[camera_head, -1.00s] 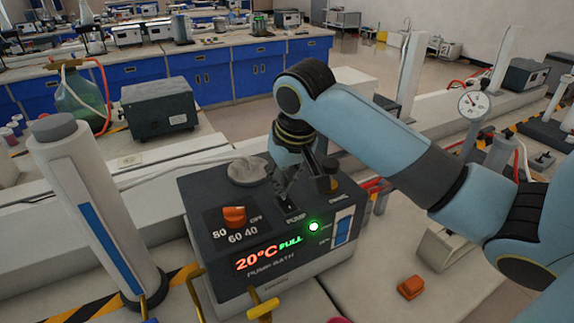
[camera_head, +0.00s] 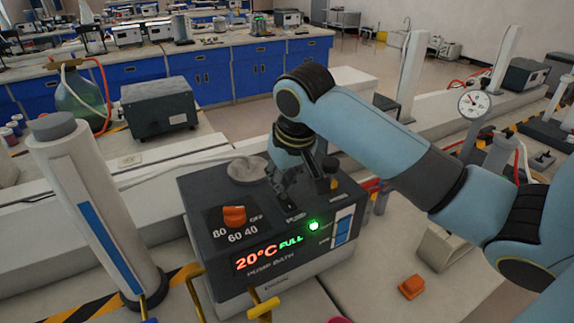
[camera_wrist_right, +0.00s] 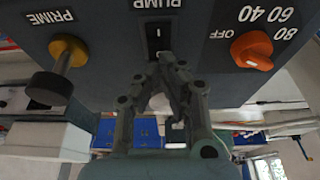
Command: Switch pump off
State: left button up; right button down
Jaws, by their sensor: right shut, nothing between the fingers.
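The dark pump bath (camera_head: 290,262) stands on the bench, its display reading 20°C and FULL in the head view. A green light (camera_head: 313,225) glows on its front. The black pump switch (camera_wrist_right: 158,36) sits under the PUMP label in the right wrist view. In the head view, my gripper mostly hides the switch. My right gripper (camera_head: 284,203) is shut and empty, pointing down at the bath's top. In the right wrist view its fingertips (camera_wrist_right: 167,58) are at the switch's near edge; I cannot tell whether they touch it. My left gripper is not in view.
An orange dial (camera_head: 234,216) is left of the switch. A yellow-stemmed PRIME knob (camera_wrist_right: 62,58) is on its other side. A white cylinder (camera_head: 92,205) stands left of the bath. A small orange block (camera_head: 411,287) lies on the bench at right.

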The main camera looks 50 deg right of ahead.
jog(key=shift+f, duration=0.75)
jog(key=shift+r, duration=0.1)
jog(key=shift+r+p, duration=0.55)
jog(key=shift+r, duration=2.9)
